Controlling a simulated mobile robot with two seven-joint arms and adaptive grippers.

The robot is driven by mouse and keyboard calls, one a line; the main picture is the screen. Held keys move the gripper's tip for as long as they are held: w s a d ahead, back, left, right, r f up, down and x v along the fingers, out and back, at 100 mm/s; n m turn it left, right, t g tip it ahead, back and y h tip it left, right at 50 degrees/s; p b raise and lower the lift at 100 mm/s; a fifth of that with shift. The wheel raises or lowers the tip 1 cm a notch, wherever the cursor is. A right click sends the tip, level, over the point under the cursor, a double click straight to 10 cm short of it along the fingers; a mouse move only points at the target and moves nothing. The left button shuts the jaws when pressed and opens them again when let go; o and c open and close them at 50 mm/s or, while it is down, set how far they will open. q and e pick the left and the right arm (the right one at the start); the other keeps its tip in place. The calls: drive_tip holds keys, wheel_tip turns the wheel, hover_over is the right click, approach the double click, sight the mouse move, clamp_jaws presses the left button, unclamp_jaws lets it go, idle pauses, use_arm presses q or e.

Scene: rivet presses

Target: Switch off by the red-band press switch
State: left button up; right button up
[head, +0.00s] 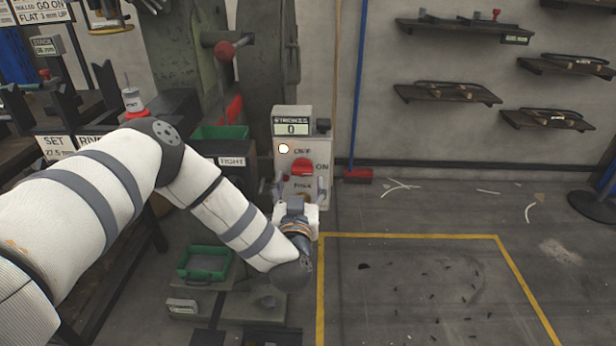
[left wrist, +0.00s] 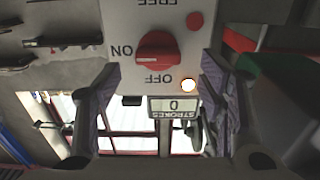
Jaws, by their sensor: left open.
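The switch box (head: 313,190) is a pale panel on the press at centre. Its red rotary knob (head: 302,167) has its bar lying sideways, in line with the ON label. The knob also shows in the left wrist view (left wrist: 157,50), which sees the box upside down, with OFF beside it. A round lamp (head: 283,149) on the box is lit white. A display (head: 291,128) on top reads STROKES 0. My left gripper (head: 298,200) is in front of the lower box. In the left wrist view its fingers (left wrist: 157,88) are open and empty, apart from the knob.
A green tray (head: 205,262) sits low on the left, below my arm. A red ball-ended lever (head: 225,50) stands up-left of the box. A blue-handled broom (head: 357,175) leans at the wall to the right.

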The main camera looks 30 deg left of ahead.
sight(302, 174)
use_arm(q)
drive_tip(key=x, duration=0.4)
drive_tip(key=shift+w, duration=0.2)
drive_tip(key=c, duration=1.2)
drive_tip(key=shift+o, duration=0.2)
drive_tip(key=shift+n, duration=0.3)
drive_tip(key=n, duration=0.8)
drive_tip(key=shift+f+n, duration=0.1)
drive_tip(key=shift+n, duration=0.2)
drive_tip(key=n, duration=0.4)
drive_tip(key=shift+d+n+b, duration=0.1)
drive_tip(key=shift+n+b, duration=0.3)
drive_tip(key=shift+n, duration=1.8)
